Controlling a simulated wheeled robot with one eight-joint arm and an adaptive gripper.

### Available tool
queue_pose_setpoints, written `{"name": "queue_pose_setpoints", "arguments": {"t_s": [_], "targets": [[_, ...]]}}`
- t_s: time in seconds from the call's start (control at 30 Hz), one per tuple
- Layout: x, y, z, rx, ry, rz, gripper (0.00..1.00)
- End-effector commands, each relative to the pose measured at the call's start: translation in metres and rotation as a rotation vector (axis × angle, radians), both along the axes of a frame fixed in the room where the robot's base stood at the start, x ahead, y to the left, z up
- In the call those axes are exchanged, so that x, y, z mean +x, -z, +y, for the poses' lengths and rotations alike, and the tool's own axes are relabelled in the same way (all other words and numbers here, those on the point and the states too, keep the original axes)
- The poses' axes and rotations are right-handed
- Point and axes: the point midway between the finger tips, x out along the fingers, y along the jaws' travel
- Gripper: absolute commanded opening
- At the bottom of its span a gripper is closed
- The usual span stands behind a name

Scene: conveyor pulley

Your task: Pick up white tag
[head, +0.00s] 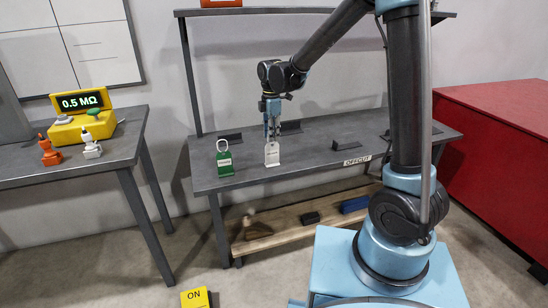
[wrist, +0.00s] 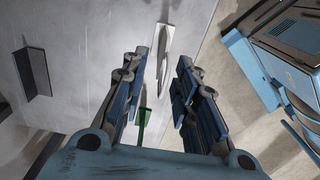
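The white tag (head: 272,154) stands upright near the front edge of the grey workbench (head: 320,146), with dark lettering too small to read. My gripper (head: 272,128) is directly above it, pointing down, its fingertips close to the tag's top. In the wrist view the white tag (wrist: 164,38) lies ahead, roughly in line with the gap between the fingers. My gripper (wrist: 163,62) is open there, its two fingers apart. I cannot tell whether the tag's loop is between the fingertips.
A green tag (head: 224,163) stands left of the white one and also shows in the wrist view (wrist: 143,122). Dark angle brackets (head: 230,138) lie on the bench. An "OFFCUT" label (head: 357,160) is on its front edge. A yellow meter (head: 82,128) sits on the left table.

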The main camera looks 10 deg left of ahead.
Motion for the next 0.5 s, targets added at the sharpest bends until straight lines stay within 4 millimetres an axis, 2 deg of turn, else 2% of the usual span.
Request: {"name": "queue_pose_setpoints", "arguments": {"t_s": [0.5], "targets": [[0.000, 0.051, -0.003, 0.000, 0.000, 0.000, 0.28]]}}
